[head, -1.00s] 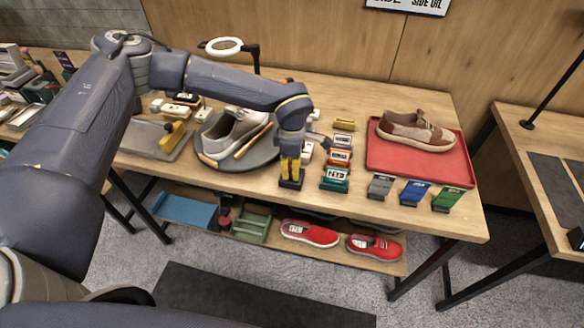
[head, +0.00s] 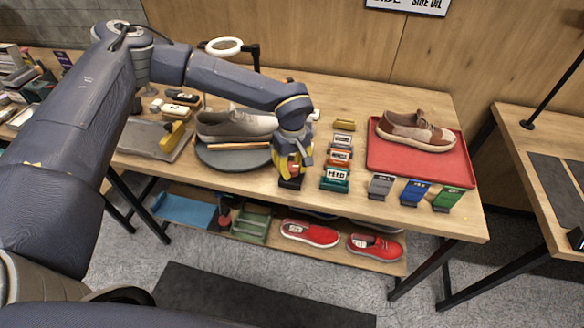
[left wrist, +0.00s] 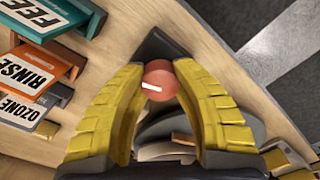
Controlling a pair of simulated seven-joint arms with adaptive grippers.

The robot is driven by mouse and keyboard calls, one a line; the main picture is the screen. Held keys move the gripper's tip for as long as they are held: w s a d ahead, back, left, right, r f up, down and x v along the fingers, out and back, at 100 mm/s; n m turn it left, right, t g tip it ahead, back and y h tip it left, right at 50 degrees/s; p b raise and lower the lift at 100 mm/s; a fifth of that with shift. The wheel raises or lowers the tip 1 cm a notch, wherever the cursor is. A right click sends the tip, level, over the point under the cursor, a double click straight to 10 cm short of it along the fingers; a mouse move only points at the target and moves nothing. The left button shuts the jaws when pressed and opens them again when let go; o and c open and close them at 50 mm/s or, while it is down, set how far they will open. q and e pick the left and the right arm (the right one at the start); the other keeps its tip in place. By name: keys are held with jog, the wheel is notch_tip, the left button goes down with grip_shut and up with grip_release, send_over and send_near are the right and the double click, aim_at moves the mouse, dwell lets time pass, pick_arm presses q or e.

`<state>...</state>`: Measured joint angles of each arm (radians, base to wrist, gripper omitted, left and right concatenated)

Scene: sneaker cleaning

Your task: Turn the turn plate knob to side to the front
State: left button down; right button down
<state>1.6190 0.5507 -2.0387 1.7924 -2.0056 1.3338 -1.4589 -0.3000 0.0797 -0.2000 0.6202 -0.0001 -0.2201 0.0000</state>
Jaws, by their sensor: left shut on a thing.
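The turn plate knob shows in the left wrist view as a round pinkish-red knob (left wrist: 161,78) with a short white mark, on a dark base (left wrist: 160,46). My left gripper (head: 291,174) points down over it at the table's front edge. Its yellow fingers stand on both sides of the knob and are closed on it. The round grey turn plate (head: 222,161) is left of the gripper. A grey sneaker (head: 237,124) lies on it, side-on to the head view, toe toward the gripper. An orange-tan strip lies along its near side. My right gripper is not in view.
Labelled blocks, including a teal one (head: 335,180), stand just right of the gripper. Grey, blue (head: 414,193) and green blocks line the front edge. A red tray (head: 391,162) holds a brown sneaker (head: 417,130). A grey tray (head: 142,137) lies left of the plate.

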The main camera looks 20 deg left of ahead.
aim_at(292, 167)
pick_arm(q)
jog(key=shift+m, duration=1.5)
jog(key=c, duration=0.9)
grip_release()
notch_tip(292, 167, up, 12)
